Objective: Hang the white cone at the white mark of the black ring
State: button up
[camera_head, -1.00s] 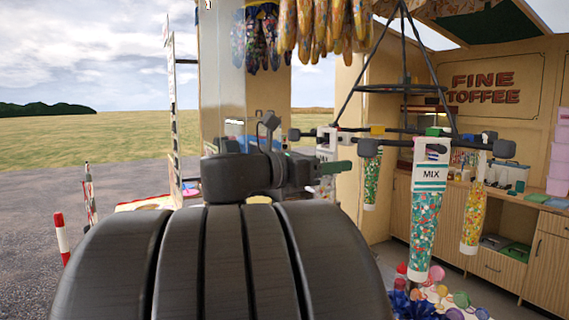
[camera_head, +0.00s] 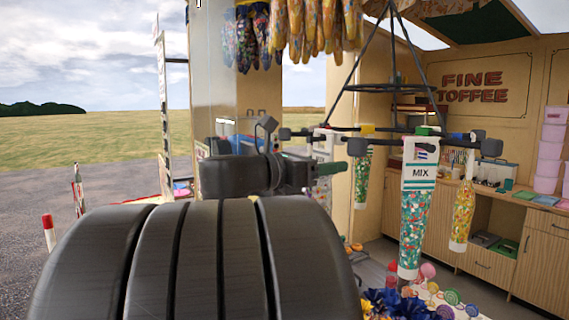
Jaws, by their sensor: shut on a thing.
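My gripper (camera_head: 320,169) is left of centre, its jaws side-on and partly hidden by my own dark arm parts. It is shut on what appears to be the white cone (camera_head: 323,143). The cone's white header shows above the jaws and a little of its sweet-filled body below; the jaws cover its middle. The black ring (camera_head: 388,130) hangs from dark rods, with pegs and coloured marks around it. The white header overlaps the ring's left part in the picture. I cannot tell whether they touch, and I cannot make out the white mark separately.
A large MIX cone (camera_head: 415,215) hangs at the ring's near side. A yellow-sweets cone (camera_head: 461,215) and a green-sweets cone (camera_head: 361,180) hang at right and behind. A wooden counter (camera_head: 500,255) stands at right, lollipops (camera_head: 428,271) below. Open ground lies left.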

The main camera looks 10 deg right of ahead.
jog(key=shift+f, duration=0.15)
jog(key=o, duration=1)
jog(key=p+v, duration=0.1)
jog(key=v, duration=0.9)
jog(key=shift+p, duration=0.4)
jog(key=shift+d, duration=0.1)
jog(key=shift+b+x, duration=0.85)
jog(key=shift+x, duration=3.6)
